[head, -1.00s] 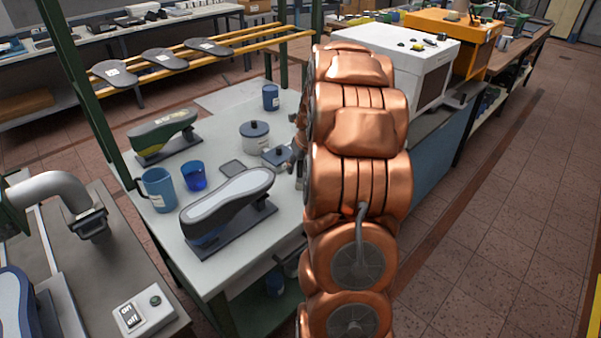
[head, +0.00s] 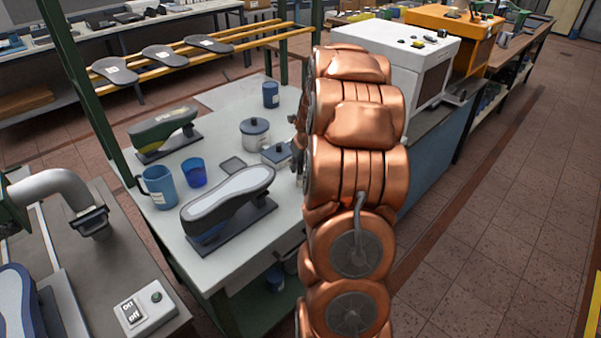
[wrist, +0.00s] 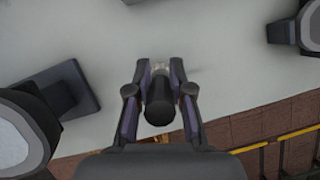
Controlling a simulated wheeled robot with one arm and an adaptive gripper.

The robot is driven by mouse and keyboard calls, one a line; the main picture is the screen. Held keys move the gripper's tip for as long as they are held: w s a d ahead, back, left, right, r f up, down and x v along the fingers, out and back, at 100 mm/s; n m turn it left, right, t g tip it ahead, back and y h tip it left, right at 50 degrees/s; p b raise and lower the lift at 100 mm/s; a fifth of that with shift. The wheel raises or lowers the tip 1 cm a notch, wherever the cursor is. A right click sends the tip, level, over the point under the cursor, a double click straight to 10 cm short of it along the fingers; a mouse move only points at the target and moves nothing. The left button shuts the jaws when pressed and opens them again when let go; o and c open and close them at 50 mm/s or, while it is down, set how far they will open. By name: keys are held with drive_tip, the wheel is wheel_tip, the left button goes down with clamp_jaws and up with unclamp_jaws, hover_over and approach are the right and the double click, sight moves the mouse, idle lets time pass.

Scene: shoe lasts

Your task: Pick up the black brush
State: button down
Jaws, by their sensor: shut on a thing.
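In the wrist view, my gripper (wrist: 160,70) is shut on the black brush (wrist: 159,104), with one finger on each side of it. The brush's dark rounded handle end faces the camera, and a pale part shows beyond it between the fingertips. The pale tabletop (wrist: 215,75) lies behind; I cannot tell whether the brush touches it. In the head view my copper-coloured arm hides the brush and nearly all of the gripper.
A white machine (head: 415,65) stands right of my arm.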

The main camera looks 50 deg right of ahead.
sight(300, 163)
drive_tip(key=shift+r, duration=0.1)
drive_tip(key=shift+r+b, duration=0.8)
drive_tip(key=shift+r, duration=0.9)
drive_tip(key=shift+s+a+b, duration=0.2)
drive_tip(key=shift+s+a, duration=0.15)
drive_tip(key=shift+s, duration=0.25)
drive_tip(key=shift+s+a+b, duration=0.15)
drive_tip(key=shift+s+a, duration=0.2)
drive_tip(key=shift+s, duration=0.2)
drive_tip(key=s+a+r+b, duration=0.1)
drive_tip(key=s+a+b, duration=0.2)
drive_tip(key=s+a, duration=0.4)
drive_tip(key=s, duration=0.4)
drive_tip(key=shift+s+r, duration=0.2)
drive_tip(key=shift+r, duration=0.05)
